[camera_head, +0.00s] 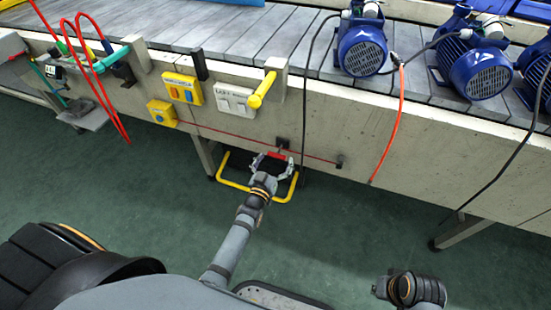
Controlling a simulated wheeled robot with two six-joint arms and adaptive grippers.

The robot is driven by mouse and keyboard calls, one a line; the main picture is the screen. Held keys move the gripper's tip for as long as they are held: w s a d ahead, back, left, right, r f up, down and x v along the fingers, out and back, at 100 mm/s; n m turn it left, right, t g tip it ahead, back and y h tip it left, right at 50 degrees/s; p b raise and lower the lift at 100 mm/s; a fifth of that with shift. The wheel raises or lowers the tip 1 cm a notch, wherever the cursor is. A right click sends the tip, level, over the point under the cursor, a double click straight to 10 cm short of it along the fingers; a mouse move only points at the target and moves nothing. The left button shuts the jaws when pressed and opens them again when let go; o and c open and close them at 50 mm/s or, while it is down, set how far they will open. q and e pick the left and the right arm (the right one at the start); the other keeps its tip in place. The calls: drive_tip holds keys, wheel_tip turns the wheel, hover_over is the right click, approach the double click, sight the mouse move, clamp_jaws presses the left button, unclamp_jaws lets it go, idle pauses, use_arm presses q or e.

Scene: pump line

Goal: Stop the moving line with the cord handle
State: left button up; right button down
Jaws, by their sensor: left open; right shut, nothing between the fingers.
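A thin red cord (228,136) runs along the pale front side of the line, below the control boxes. A short red piece (277,155), which looks like the cord handle, sits by the cord below a small dark block (282,143). My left gripper (272,163) is open, with its fingers spread either side of this red piece; I cannot tell whether they touch it. My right gripper (382,288) is at the lower right, shut and empty, far from the cord; its fingers are mostly hidden. The line's slatted conveyor (225,30) carries several blue pumps (362,47).
A yellow floor frame (235,186) stands under the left gripper. Yellow control boxes (183,88), a white switch panel (234,99) and a yellow handle (262,90) are on the line's side. The green floor (340,225) is open.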

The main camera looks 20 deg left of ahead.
use_arm(q)
drive_tip(key=s, duration=1.2)
drive_tip(key=shift+a, duration=0.2)
